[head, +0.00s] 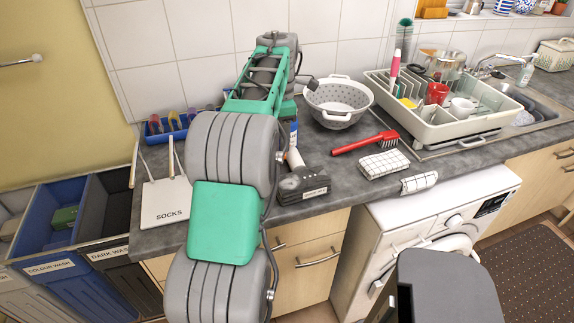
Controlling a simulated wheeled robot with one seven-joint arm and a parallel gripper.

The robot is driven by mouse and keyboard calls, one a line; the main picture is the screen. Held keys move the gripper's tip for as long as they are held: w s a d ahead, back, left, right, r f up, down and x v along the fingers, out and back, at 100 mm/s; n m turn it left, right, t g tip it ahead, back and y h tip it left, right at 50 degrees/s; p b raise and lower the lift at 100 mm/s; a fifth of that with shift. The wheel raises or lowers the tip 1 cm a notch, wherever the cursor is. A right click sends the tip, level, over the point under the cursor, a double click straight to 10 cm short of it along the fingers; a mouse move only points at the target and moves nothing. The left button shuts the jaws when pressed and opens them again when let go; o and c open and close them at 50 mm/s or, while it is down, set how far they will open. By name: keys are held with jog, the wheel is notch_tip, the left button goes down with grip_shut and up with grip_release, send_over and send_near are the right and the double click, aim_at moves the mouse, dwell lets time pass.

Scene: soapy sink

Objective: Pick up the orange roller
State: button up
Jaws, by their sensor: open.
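I cannot make out the orange roller with certainty. A blue tray (150,138) at the back left of the counter holds several small coloured pieces, and one of them is an orange-yellow piece (174,120). They are too small to tell whether any is a roller. My green and grey arm rises through the middle of the view and covers part of the counter. My gripper's fingers do not show clearly; they seem hidden behind the arm. I see nothing held.
On the counter (345,205) are a labelled dark block (303,186), a white-and-blue item, a grey colander (338,117), a red brush (365,143), folded checked cloths (384,163), a dish rack (480,122) and a "SOCKS" board (166,203). Laundry bins stand left.

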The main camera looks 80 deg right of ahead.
aim_at(281, 154)
notch_tip(281, 154, down, 5)
jog(key=shift+w+f, duration=0.15)
jog(key=shift+c, duration=0.5)
grip_shut()
